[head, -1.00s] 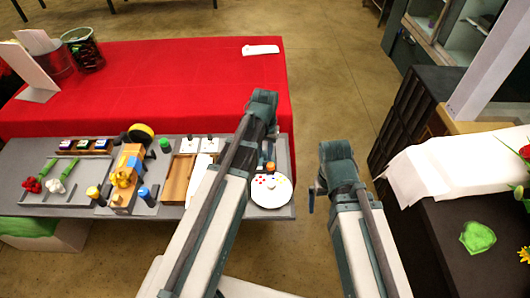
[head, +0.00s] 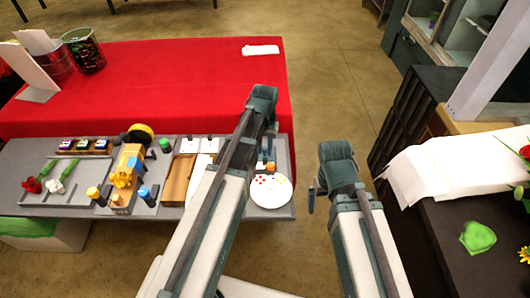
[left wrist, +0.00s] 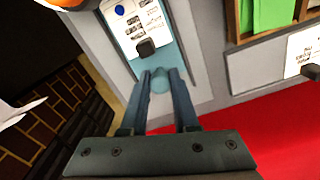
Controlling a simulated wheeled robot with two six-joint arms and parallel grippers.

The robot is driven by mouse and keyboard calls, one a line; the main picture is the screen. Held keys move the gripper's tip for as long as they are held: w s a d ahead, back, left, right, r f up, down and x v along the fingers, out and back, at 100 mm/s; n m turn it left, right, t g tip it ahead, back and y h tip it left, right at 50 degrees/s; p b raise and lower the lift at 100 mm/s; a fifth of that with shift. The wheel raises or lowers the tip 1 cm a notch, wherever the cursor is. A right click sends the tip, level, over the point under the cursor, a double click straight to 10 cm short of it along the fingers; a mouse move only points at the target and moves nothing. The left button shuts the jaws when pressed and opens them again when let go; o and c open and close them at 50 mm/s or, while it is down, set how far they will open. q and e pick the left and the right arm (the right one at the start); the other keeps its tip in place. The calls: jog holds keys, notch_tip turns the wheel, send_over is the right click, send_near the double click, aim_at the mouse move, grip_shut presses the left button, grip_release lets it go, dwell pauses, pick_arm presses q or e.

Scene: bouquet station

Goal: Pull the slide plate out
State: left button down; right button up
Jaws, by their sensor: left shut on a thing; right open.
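The slide plate (left wrist: 162,48) is a light-blue strip set in the grey station, seen in the left wrist view. It carries a white printed card (left wrist: 132,20) and a small black block (left wrist: 145,48). My left gripper (left wrist: 161,82) is shut on the rounded teal knob (left wrist: 160,86) at the plate's end, with a finger on each side. In the head view my left gripper (head: 270,134) is over the right end of the station, its fingertips mostly hidden by its wrist. My right gripper (head: 311,198) hangs open and empty over the floor, right of the station.
A white round plate with coloured dots (head: 271,192) lies at the station's right end. The grey station (head: 150,211) holds flowers, bottles and wooden trays. A red-covered table (head: 180,85) stands behind. A dark counter (head: 432,240) is at right; floor is clear between.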

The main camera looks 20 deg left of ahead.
pick_arm(q)
jog(key=w, duration=0.2)
jog(key=w+a, duration=0.1)
jog(key=w, duration=0.2)
jog(key=shift+w+a, duration=0.3)
jog(key=shift+w, duration=0.05)
jog(key=shift+s, duration=0.1)
jog(key=c, duration=0.7)
grip_release()
jog(key=shift+r, duration=0.1)
notch_tip(320, 180, up, 14)
jog(key=p, duration=1.3)
jog(key=shift+f+p, duration=0.2)
jog(key=shift+p, duration=0.2)
